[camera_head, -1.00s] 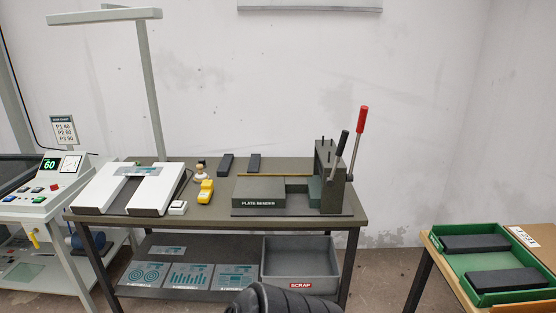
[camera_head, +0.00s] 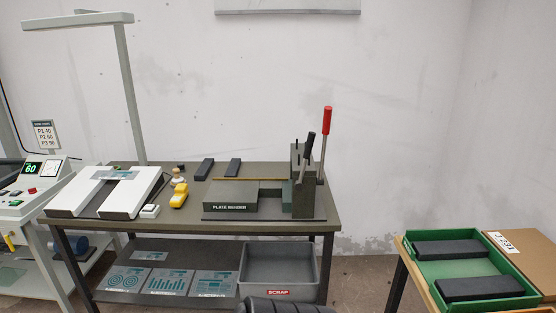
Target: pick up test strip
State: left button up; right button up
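A small grey-and-teal strip (camera_head: 116,174) lies across the top of the white sloped stand (camera_head: 72,196) on the workbench. A similar small piece (camera_head: 149,256) lies on the lower shelf, above larger printed plates (camera_head: 170,282). I cannot tell by looks which of these is the test strip. Neither of my grippers can be made out. Only a dark ribbed part of my own body shows at the bottom edge, in front of the scrap bin.
The plate bender (camera_head: 232,200) with upright levers stands on the bench (camera_head: 190,224). A yellow device (camera_head: 179,195) and dark blocks (camera_head: 204,168) lie nearby. The grey scrap bin (camera_head: 279,270) is below. A green tray (camera_head: 464,265) is at right. A control panel (camera_head: 32,188) is at left.

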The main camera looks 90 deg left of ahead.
aim_at(99, 175)
jog(key=i+u, duration=0.1)
jog(key=u, duration=1.35)
